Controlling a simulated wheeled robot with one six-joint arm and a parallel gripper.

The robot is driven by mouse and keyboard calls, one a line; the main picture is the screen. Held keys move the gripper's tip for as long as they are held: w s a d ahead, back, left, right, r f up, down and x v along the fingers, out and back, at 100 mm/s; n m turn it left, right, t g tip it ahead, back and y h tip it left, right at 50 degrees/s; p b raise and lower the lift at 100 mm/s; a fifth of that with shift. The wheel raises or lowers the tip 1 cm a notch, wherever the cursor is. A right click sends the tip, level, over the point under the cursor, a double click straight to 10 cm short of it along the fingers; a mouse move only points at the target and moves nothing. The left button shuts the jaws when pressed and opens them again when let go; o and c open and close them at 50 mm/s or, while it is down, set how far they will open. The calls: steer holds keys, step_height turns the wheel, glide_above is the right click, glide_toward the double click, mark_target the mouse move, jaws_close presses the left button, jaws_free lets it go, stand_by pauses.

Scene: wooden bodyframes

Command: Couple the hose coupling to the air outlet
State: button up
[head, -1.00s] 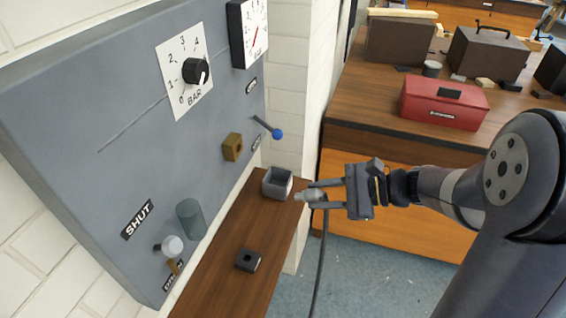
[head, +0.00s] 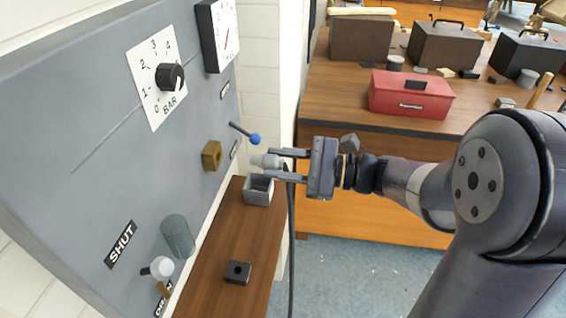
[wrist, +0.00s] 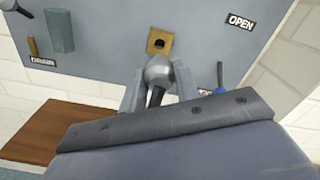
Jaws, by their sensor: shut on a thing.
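My gripper (head: 283,167) is shut on the grey hose coupling (head: 262,161), whose dark hose (head: 291,240) hangs down below. The coupling points left toward the panel. The brass air outlet (head: 211,155) is a square block with a dark hole on the grey panel. The coupling is apart from it, to its right in the head view. In the wrist view the coupling (wrist: 158,70) sits between the fingers, just below the outlet (wrist: 160,41) in the picture.
A blue-knobbed lever (head: 254,139) sticks out beside the outlet. A grey open box (head: 258,201) and a black block (head: 236,272) stand on the wooden shelf (head: 215,262). A pressure knob (head: 170,76) is higher on the panel (head: 85,130).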

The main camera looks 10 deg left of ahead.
mark_target(254, 161)
steer(key=shift+w+a, duration=0.2)
steer(key=shift+a, duration=2.4)
steer(key=shift+w+a+b, duration=0.1)
steer(key=shift+a+b, duration=0.45)
steer(key=shift+a, duration=1.05)
steer(key=o, duration=1.2)
steer(key=shift+c, duration=0.2)
steer(key=shift+d, duration=0.1)
steer(key=d, duration=0.3)
steer(key=d+b, duration=0.1)
steer(key=d, duration=0.6)
steer(key=shift+s+d+b, duration=0.3)
steer(key=shift+s+d, duration=0.05)
steer(key=shift+s, duration=0.05)
steer(key=shift+a, duration=0.1)
steer(key=a+p, duration=0.1)
steer(key=a, duration=0.9)
steer(key=shift+w+p, duration=0.35)
steer(key=shift+w, duration=0.05)
